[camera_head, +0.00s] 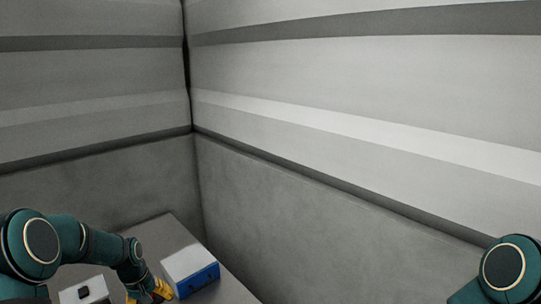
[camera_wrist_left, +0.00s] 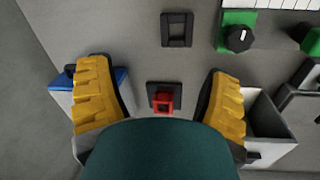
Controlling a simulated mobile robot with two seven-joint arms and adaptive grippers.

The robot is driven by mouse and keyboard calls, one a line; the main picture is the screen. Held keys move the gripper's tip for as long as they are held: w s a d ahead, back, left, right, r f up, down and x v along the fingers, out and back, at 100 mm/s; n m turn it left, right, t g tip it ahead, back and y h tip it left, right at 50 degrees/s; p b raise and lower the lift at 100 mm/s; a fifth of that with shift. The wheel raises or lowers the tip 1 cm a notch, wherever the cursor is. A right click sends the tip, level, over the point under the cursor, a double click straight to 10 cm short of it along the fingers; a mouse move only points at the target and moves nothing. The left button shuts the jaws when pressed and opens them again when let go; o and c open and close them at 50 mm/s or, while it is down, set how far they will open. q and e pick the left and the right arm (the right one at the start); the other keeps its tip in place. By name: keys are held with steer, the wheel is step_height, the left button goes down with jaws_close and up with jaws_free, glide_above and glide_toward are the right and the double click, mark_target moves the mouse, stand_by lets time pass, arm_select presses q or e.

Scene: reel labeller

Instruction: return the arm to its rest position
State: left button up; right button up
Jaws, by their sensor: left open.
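My left arm (camera_head: 70,240) comes in from the left in the head view, bent down over a grey table. Its yellow-fingered gripper (camera_head: 151,293) is low at the bottom edge, beside a blue and white box. In the left wrist view the gripper (camera_wrist_left: 160,80) is open, with its two yellow fingers wide apart. Nothing is held between them. Below the gap a small red part (camera_wrist_left: 164,103) sits at a black square fixture. My right arm (camera_head: 503,268) shows only partly at the lower right; its gripper is out of view.
The blue and white box (camera_head: 192,271) stands close to the left gripper. A white block with a black top piece (camera_head: 84,293) is nearby. The wrist view shows an open grey bin (camera_wrist_left: 272,150), a black square frame (camera_wrist_left: 177,42) and a green-based knob (camera_wrist_left: 238,38). Walls rise behind the table.

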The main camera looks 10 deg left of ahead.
arm_select(q)
steer(key=s+d+f+m, duration=0.1)
steer(key=s+d+f, duration=0.1)
steer(key=d, duration=0.4)
steer(key=s+d+f+m+h, duration=0.1)
steer(key=s+d+f, duration=0.2)
steer(key=d, duration=0.3)
steer(key=s+d+f+m+h, duration=0.1)
steer(key=s+d+f, duration=0.1)
steer(key=d+f, duration=0.2)
steer(key=shift+s+d+t, duration=0.2)
steer(key=shift+d, duration=0.6)
steer(key=shift+s+d+t, duration=0.2)
steer(key=shift+d, duration=0.55)
steer(key=s+d+f+m, duration=0.2)
steer(key=s+d, duration=0.8)
steer(key=s, duration=0.2)
step_height(320, 180, down, 11)
steer(key=b, duration=1)
steer(key=shift+s+d+m+h, duration=0.15)
steer(key=shift+d+m+h, duration=0.15)
steer(key=shift+d, duration=0.05)
arm_select(e)
step_height(320, 180, down, 11)
steer(key=s, duration=0.1)
steer(key=shift+s+a+r, duration=0.2)
steer(key=shift+s+a, duration=0.1)
arm_select(q)
steer(key=shift+r, duration=0.1)
